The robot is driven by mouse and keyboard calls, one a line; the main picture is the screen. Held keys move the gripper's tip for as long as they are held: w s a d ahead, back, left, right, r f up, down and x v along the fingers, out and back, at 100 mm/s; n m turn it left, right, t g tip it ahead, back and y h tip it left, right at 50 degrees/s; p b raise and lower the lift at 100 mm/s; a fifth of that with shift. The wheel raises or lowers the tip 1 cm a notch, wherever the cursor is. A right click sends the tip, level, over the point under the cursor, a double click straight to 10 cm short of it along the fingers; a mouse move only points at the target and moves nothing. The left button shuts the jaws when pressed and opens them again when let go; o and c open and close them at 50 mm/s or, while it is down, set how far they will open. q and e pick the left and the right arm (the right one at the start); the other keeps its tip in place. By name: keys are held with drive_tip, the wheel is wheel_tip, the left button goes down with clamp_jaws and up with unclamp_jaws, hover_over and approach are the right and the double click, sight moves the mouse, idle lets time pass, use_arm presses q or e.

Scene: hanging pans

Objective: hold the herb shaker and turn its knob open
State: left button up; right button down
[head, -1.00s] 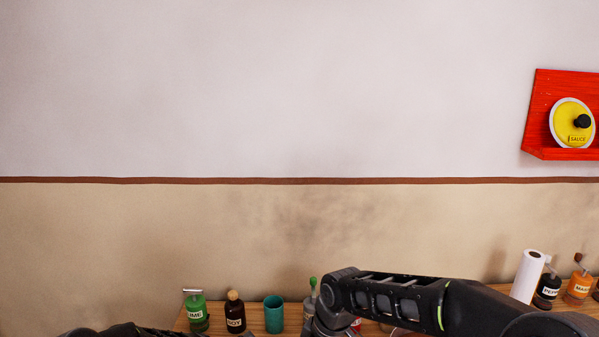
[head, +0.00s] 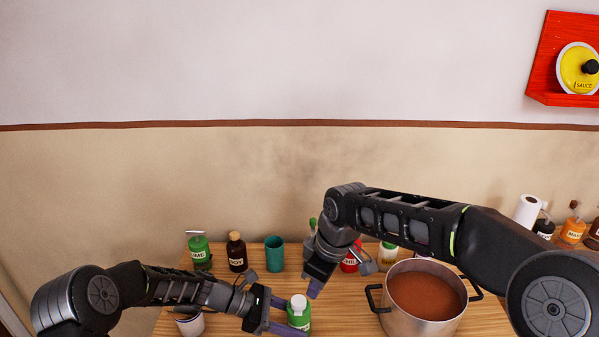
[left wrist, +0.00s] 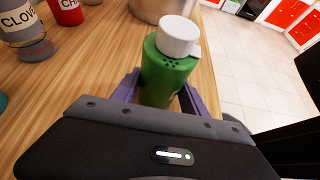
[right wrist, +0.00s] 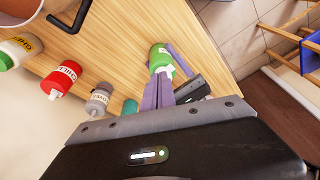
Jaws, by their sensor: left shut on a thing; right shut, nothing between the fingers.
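The herb shaker is a green bottle (head: 300,322) with a white knob on top, near the table's front in the head view. It stands upright between the purple fingers of my left gripper (head: 285,316), which is shut on its body. In the left wrist view the green body (left wrist: 166,75) with small holes and the white knob (left wrist: 179,37) show clearly. My right gripper (head: 314,291) is shut and empty, pointing down just above and beside the knob. In the right wrist view its closed fingertips (right wrist: 160,82) are close to the shaker (right wrist: 159,56).
A pot of reddish-brown sauce (head: 385,321) stands right of the shaker. A lime bottle (head: 199,256), a soy bottle (head: 237,254), a teal cup (head: 274,256) and several other bottles line the back. A white cup (head: 190,325) is at front left.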

drive_tip(key=shift+r, duration=0.5)
use_arm(q)
drive_tip(key=o, duration=1.5)
drive_tip(key=v, duration=1.2)
